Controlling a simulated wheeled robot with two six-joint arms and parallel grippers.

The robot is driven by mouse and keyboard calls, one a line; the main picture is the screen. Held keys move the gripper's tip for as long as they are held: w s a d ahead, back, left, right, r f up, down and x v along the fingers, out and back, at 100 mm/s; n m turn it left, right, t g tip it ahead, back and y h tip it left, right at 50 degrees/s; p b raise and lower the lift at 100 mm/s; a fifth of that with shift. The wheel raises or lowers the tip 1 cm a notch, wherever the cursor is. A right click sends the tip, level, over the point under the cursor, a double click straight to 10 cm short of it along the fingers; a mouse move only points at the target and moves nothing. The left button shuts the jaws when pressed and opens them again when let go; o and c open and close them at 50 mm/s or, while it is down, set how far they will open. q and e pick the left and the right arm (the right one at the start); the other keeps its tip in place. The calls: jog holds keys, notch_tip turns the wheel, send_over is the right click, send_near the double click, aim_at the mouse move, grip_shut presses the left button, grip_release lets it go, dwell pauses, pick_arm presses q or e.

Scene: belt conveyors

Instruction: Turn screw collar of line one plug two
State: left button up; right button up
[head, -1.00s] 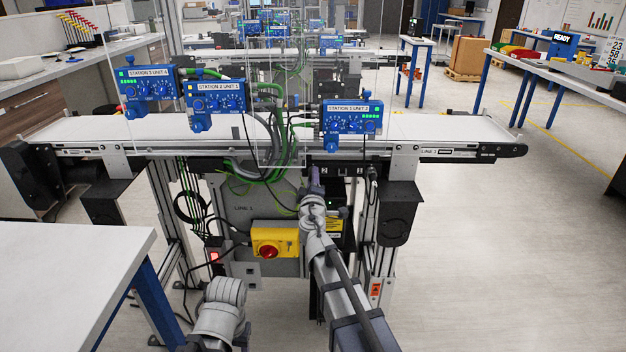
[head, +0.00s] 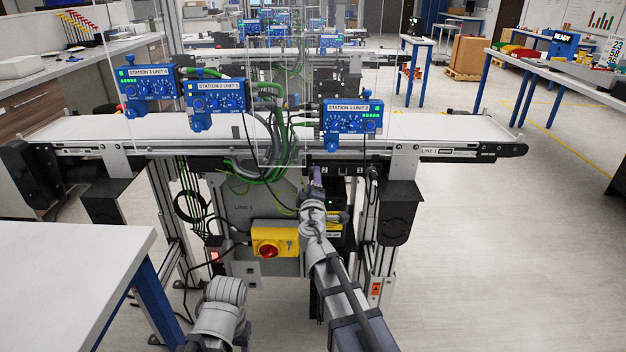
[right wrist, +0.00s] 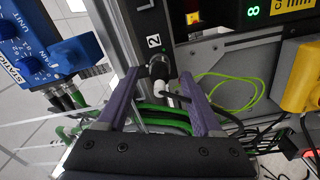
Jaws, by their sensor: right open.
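The plug (right wrist: 158,67) is a dark round connector below a "2" label in the right wrist view. A pale-banded cable leads out of it. My right gripper (right wrist: 160,76) has two purple fingers, open, one on each side of the plug. I cannot tell whether either finger touches the collar. In the head view my right gripper (head: 317,178) is at the socket panel (head: 343,170) under the LINE 1 belt, and it hides the plug there. A grey part of my left arm shows at the bottom, but its gripper is not visible.
Green and black cables (right wrist: 165,118) run close beneath the fingers. A blue station unit (right wrist: 45,50) is at left in the wrist view. A yellow switch box (head: 275,239) is below left of my right gripper in the head view. Open floor lies to the right.

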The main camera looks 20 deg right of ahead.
jog(key=v, duration=0.5)
jog(key=shift+s+a, duration=0.1)
jog(key=shift+s, duration=0.25)
jog(key=s+a+f+m+g+y+p, duration=0.1)
jog(key=s+a+g+p, duration=0.3)
jog(key=s, duration=0.5)
jog(key=s+a+f+m+g+y+p, duration=0.1)
jog(key=s+a+m+g+p, duration=0.2)
jog(key=s+a+g+p, duration=0.2)
jog(key=s+a+f+m+g+y+p, duration=0.1)
jog(key=s+a+m+g+p, duration=0.2)
jog(key=s, duration=1)
jog(key=a+g+p, duration=0.2)
jog(key=g+p, duration=0.3)
jog(key=p, duration=0.2)
jog(key=shift+s+a+g+y, duration=0.2)
jog(key=shift+g+y, duration=0.1)
jog(key=shift+y, duration=0.1)
